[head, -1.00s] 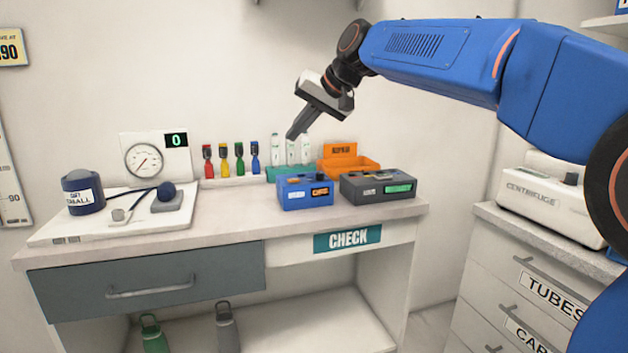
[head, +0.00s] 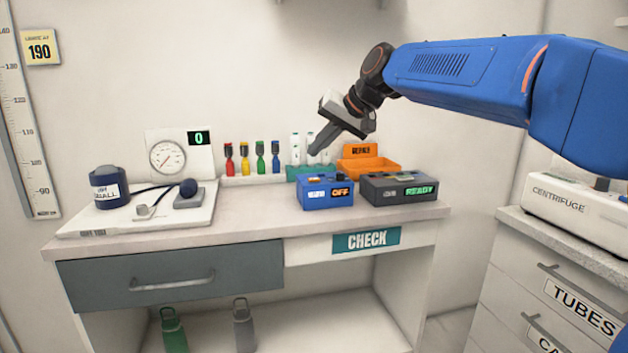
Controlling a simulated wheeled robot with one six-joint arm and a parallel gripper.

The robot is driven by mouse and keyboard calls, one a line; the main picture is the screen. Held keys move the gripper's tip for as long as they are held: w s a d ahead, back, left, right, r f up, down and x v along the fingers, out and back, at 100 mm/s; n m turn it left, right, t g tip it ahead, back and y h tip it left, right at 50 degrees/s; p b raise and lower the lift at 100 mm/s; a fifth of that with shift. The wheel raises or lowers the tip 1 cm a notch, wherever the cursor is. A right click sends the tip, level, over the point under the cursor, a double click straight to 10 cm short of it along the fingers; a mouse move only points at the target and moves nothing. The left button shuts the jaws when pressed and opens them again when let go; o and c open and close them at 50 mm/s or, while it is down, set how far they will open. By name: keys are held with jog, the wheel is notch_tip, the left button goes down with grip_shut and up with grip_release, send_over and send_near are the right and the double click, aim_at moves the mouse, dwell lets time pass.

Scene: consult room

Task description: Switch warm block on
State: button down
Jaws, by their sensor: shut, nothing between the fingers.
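A small blue box (head: 327,194) stands on the bench, with an orange display reading OFF on its front. It seems to be the warm block; its white label is too small to read. There is a small orange part and dark knobs on its top. My gripper (head: 315,150) is shut and empty. It points down and left, above and behind the blue box in the picture, apart from it. Its tip overlaps the white bottles behind.
A dark grey box (head: 405,190) reading READY stands right of the blue box. Behind are an orange bin (head: 372,166), a teal rack (head: 300,172) with white bottles and several coloured tubes (head: 245,160). A pressure gauge set (head: 150,190) lies left. The bench front strip is clear.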

jog(key=shift+f, duration=2.2)
jog(key=shift+f, duration=0.15)
dwell(0.3)
jog(key=shift+f, duration=0.25)
jog(key=shift+f, duration=0.4)
dwell(0.9)
jog(key=shift+r, duration=0.85)
jog(key=shift+r, duration=2.45)
